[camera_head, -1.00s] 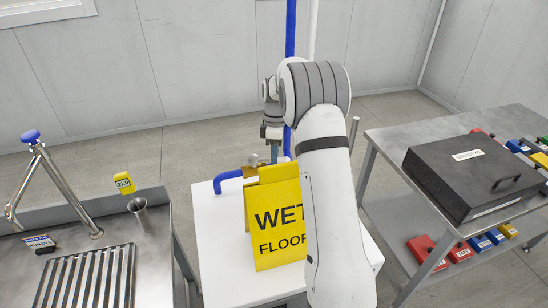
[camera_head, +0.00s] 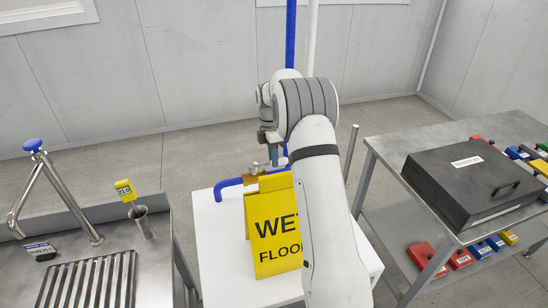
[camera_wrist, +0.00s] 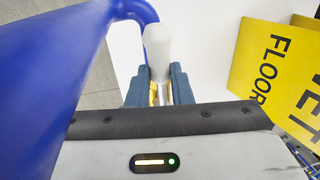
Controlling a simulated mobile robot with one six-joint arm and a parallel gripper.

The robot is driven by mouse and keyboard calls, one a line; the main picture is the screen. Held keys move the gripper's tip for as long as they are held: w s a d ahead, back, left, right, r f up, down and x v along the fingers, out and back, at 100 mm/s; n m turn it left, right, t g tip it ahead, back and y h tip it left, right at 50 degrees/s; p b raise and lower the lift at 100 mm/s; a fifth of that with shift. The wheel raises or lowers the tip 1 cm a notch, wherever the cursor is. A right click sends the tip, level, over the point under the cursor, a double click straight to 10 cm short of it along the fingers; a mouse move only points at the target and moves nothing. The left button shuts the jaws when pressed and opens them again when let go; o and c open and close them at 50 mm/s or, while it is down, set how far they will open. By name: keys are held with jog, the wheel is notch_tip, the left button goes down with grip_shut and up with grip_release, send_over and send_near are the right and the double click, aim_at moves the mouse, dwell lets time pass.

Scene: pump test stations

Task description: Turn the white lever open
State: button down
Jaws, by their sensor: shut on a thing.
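The white lever (camera_wrist: 157,45) shows in the wrist view as a pale rounded bar between my two blue-grey fingers. My gripper (camera_wrist: 158,84) is shut on it, with brassy metal visible between the fingers. In the head view my gripper (camera_head: 273,155) is beside the blue pipe, just above and behind the yellow sign. A brass-coloured fitting (camera_head: 253,170) shows at the end of the blue pipe there. I cannot make out the lever clearly in the head view, and the sign and my arm hide much of the valve area.
A yellow wet-floor sign (camera_head: 272,228) stands on the white table (camera_head: 215,255), close in front of my gripper. A blue pipe (camera_wrist: 75,70) runs close on the left in the wrist view. A metal bench (camera_head: 160,270) stands left; a trolley with a black case (camera_head: 470,178) stands right.

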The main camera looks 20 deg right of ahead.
jog(key=shift+w, duration=0.1)
jog(key=c, duration=1.3)
grip_release()
notch_tip(320, 180, up, 8)
jog(key=w+b, duration=0.1)
jog(key=shift+w+f, duration=0.15)
jog(key=shift+w, duration=0.1)
